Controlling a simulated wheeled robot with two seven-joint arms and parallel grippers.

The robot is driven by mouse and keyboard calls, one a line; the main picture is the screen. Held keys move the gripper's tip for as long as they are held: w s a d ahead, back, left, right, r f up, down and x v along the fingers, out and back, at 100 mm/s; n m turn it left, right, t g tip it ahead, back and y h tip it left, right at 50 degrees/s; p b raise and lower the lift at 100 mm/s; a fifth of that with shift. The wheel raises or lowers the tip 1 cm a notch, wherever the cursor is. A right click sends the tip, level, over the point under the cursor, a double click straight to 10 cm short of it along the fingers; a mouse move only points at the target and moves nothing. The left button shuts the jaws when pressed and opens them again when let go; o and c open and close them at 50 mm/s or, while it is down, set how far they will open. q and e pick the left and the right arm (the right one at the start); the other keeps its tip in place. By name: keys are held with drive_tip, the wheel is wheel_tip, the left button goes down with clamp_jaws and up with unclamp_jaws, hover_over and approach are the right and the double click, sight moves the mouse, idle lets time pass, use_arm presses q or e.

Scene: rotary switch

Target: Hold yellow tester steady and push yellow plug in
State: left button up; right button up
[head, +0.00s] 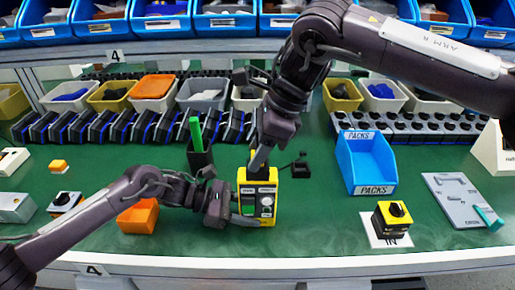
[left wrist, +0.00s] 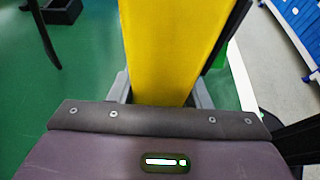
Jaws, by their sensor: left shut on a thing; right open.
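The yellow tester (head: 268,190) stands upright on the green bench near the front middle, its panel facing me. My left gripper (head: 240,207) is shut on its lower body from the left; in the left wrist view the tester's plain yellow side (left wrist: 170,50) rises between the fingers. My right gripper (head: 258,158) comes down from above, its fingers at the tester's top. It is open. A small yellow patch shows by its fingertips; I cannot tell whether this is the yellow plug, as the fingers cover the tester's top.
A dark holder (head: 200,160) with a green stick stands behind my left gripper. An orange bin (head: 138,217) is to the left, a blue PACKS bin (head: 366,165) to the right. A yellow-black switch box (head: 392,216) sits on the IN mat. A black connector (head: 300,168) lies behind right.

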drive_tip(key=v, duration=1.2)
use_arm(q)
drive_tip(key=o, duration=1.1)
drive_tip(key=v, duration=1.2)
